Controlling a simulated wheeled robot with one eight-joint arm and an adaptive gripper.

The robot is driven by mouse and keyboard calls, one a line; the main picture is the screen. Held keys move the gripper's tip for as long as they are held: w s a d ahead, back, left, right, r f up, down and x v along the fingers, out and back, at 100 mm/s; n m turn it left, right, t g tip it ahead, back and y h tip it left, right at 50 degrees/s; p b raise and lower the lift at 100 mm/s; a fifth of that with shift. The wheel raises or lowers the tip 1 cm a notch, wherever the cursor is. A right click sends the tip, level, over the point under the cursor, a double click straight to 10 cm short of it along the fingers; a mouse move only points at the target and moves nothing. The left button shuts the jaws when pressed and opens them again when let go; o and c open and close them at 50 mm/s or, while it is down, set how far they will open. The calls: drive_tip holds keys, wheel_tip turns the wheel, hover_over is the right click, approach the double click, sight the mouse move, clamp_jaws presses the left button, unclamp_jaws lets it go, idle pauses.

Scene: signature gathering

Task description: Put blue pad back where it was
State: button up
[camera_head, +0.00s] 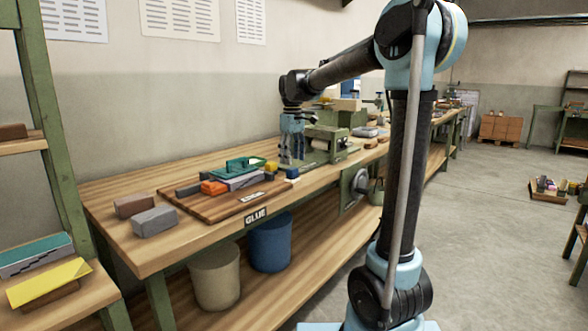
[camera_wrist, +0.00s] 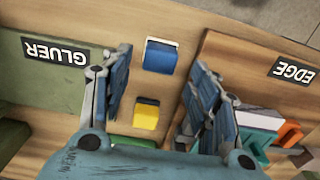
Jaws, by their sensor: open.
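The blue pad (camera_wrist: 160,57) is a small block with a blue top and a pale side. It rests on the wooden bench between the board labelled EDGE and the machine labelled GLUER. It also shows in the head view (camera_head: 292,174), near the bench's front edge. My gripper (camera_head: 292,158) points down above the bench, close over the pad. In the wrist view my gripper (camera_wrist: 160,62) is open, with one finger on each side of the pad in the picture. The fingers do not visibly touch the pad. A yellow block (camera_wrist: 146,113) lies close by, also between the fingers in that view.
The wooden board (camera_head: 178,198) at left holds orange, white, dark and green pieces. The green machine (camera_head: 328,138) stands right beside my gripper. Two bricks (camera_head: 154,221) lie at the bench's left end. Two buckets (camera_head: 270,243) stand on the shelf below.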

sight(293, 168)
wheel_tip(293, 168, up, 6)
drive_tip(key=r, duration=0.1)
drive_tip(key=s+d+f+m, duration=0.3)
drive_tip(key=s+d+f, duration=0.2)
drive_tip(key=s+d, duration=0.35)
drive_tip(key=s+d+f+m, duration=0.2)
drive_tip(key=s+d+f, duration=0.2)
drive_tip(key=s+f, duration=0.3)
drive_tip(key=s+d+f+m+t, duration=0.1)
drive_tip(key=s+d+f+m, duration=0.1)
drive_tip(key=s+d+f, duration=0.3)
drive_tip(key=s+d+f+m+t, duration=0.1)
drive_tip(key=s+d+f+m, duration=0.2)
drive_tip(key=s+f, duration=0.8)
drive_tip(key=shift+s+d+f, duration=0.15)
drive_tip(key=shift+d+f, duration=0.3)
drive_tip(key=shift+d, duration=0.35)
drive_tip(key=shift+w+f, duration=0.2)
drive_tip(key=shift+w, duration=0.25)
